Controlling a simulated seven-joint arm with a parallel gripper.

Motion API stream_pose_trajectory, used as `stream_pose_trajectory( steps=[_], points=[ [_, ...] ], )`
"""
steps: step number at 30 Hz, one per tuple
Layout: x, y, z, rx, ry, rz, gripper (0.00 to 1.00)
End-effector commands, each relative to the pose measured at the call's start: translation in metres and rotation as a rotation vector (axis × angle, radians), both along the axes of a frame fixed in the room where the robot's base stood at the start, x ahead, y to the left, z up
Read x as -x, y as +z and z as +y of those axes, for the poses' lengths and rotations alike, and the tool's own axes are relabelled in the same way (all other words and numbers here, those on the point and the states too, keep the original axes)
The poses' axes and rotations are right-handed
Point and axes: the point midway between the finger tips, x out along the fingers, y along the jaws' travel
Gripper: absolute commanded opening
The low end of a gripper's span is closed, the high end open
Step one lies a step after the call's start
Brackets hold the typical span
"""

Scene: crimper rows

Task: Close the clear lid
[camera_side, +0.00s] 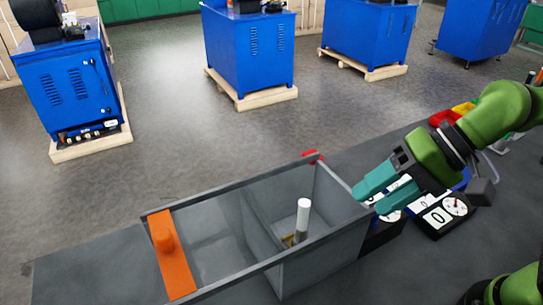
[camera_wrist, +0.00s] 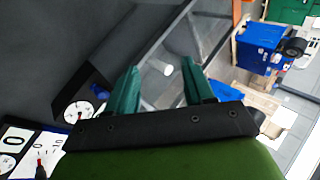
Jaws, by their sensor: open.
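A grey open-topped box (camera_side: 280,268) with a divider stands on the dark bench. An orange strip with a round knob (camera_side: 172,260) lies across its left end. The clear lid itself is hard to make out; the strip looks like its handle, and I cannot tell how far the clear sheet reaches. A white cylinder (camera_side: 303,216) stands upright in the right compartment, which looks uncovered. My gripper (camera_side: 368,198) has teal fingers spread and empty, just right of the box's right end and far from the orange strip. The fingers also show in the wrist view (camera_wrist: 160,68).
Dark units with white dial faces (camera_side: 438,217) stand close right of the box, under my gripper. Red (camera_side: 441,118) and yellow (camera_side: 464,107) bins sit behind my arm. A small red part (camera_side: 313,156) is at the box's far right corner. Blue cabinets (camera_side: 248,50) stand on the floor beyond.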

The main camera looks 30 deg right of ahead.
Motion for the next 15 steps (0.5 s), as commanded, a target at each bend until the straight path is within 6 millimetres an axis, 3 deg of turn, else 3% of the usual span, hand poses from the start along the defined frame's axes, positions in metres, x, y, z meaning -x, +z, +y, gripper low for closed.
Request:
stream_pose_trajectory(
  steps=[1, 6, 12, 15],
  points=[
    [0.002, -0.001, 0.025, -0.084, -0.022, 0.076, 0.52],
    [0.003, 0.007, 0.096, -0.378, -0.208, 0.364, 0.52],
    [-0.008, 0.012, 0.152, -0.655, -0.526, 0.723, 0.52],
    [-0.02, 0.013, 0.164, -0.766, -0.692, 0.868, 0.52]
  ],
)
